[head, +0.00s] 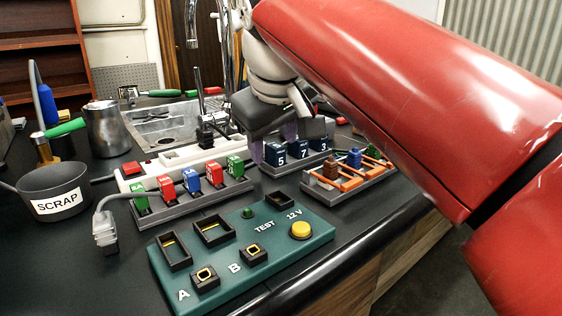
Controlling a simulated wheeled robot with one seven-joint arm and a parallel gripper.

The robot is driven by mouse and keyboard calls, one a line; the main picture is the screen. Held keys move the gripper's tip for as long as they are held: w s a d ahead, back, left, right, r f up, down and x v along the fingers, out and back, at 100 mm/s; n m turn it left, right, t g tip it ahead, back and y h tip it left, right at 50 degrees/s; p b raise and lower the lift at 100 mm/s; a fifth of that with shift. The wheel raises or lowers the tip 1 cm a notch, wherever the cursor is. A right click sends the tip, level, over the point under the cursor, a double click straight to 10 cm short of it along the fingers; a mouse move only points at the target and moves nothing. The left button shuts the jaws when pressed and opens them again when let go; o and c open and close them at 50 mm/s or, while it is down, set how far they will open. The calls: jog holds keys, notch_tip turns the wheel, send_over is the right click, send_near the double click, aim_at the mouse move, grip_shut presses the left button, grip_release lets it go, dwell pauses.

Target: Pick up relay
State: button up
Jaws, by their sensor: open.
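Dark blue relay-like blocks marked 5 (278,153), 7 (301,149) and 3 (321,144) stand in a row in a grey holder (283,170), right of the middle of the head view. My gripper (276,140) is open and points down at this row, just behind and above it. Its purple finger pads show near the blocks marked 5 and 7. No block is visibly held. I cannot tell whether the fingers touch a block, and part of the row's back is hidden by the gripper.
A green test board (240,248) with sockets lies in front. Colored fuses stand in a rack (190,208) at left. An orange-slotted holder (350,183) sits close at right. A SCRAP pot (55,190) and steel pitcher (106,128) stand left. My red arm covers the upper right.

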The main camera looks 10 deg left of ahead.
jog(key=shift+w+a+f, duration=0.1)
jog(key=shift+w+f, duration=0.1)
jog(key=shift+f, duration=0.25)
grip_shut()
jog(key=shift+r, duration=0.15)
